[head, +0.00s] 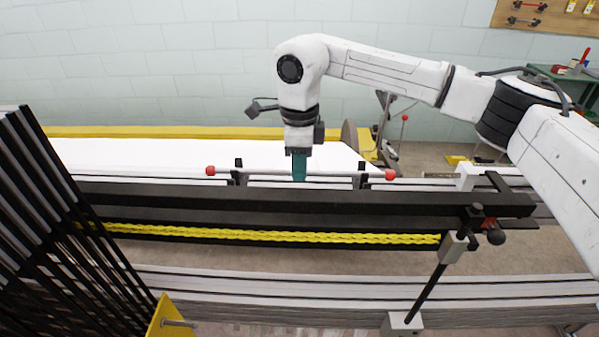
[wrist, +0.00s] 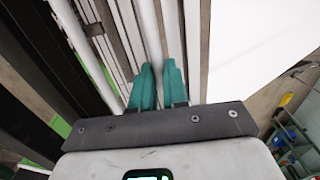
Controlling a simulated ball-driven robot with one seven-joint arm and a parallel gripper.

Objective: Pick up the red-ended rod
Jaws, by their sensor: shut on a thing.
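The red-ended rod (head: 265,172) is white with a red knob at each end, and it lies level near two black upright holders (head: 237,172) (head: 363,176) above the dark beam. My gripper (head: 299,168) points straight down at the rod's middle, with teal fingers. In the wrist view the teal fingers (wrist: 158,78) are close together on the white rod (wrist: 150,35), which runs up between them. The gripper is shut on the rod. The red ends are out of the wrist view. Whether the rod still touches its holders I cannot tell.
A long black beam (head: 300,201) runs in front of the rod, with a yellow chain-like strip (head: 270,236) below it. Dark slanted bars (head: 60,220) stand at the left. A white sheet (head: 150,155) lies behind. A post with a dark knob (head: 495,237) stands at the right.

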